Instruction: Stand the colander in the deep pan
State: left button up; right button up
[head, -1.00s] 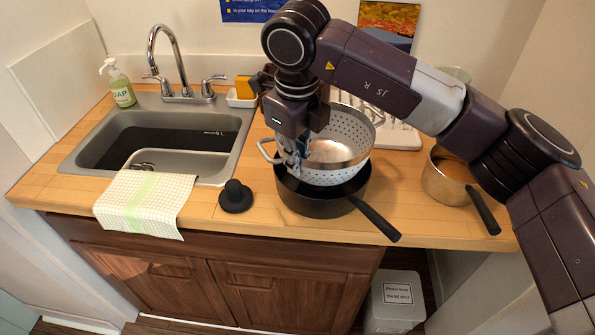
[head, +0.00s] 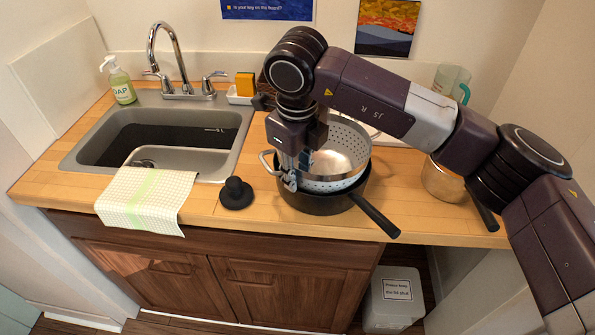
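The colander (head: 345,158) is a silver bowl with small holes and loop handles. It sits within the mouth of the black deep pan (head: 322,205), its upper wall above the pan's rim. Whether its base touches the pan's bottom is hidden. The pan stands on the wooden counter, with its long black handle pointing to the front right. My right gripper (head: 292,178) points down at the colander's left rim, shut on it near the left loop handle. The wrist and fingers hide part of that rim. My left gripper is out of view.
The sink (head: 160,140) is at left. A copper-coloured saucepan (head: 441,182) stands at right, partly behind my arm. A teal-handled glass mug (head: 452,82) is behind.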

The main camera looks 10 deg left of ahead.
jog(key=shift+r, duration=0.55)
notch_tip(320, 180, up, 11)
jog(key=s+b, duration=0.1)
jog(key=s, duration=0.1)
jog(key=shift+b, duration=0.3)
jog(key=shift+d, duration=0.1)
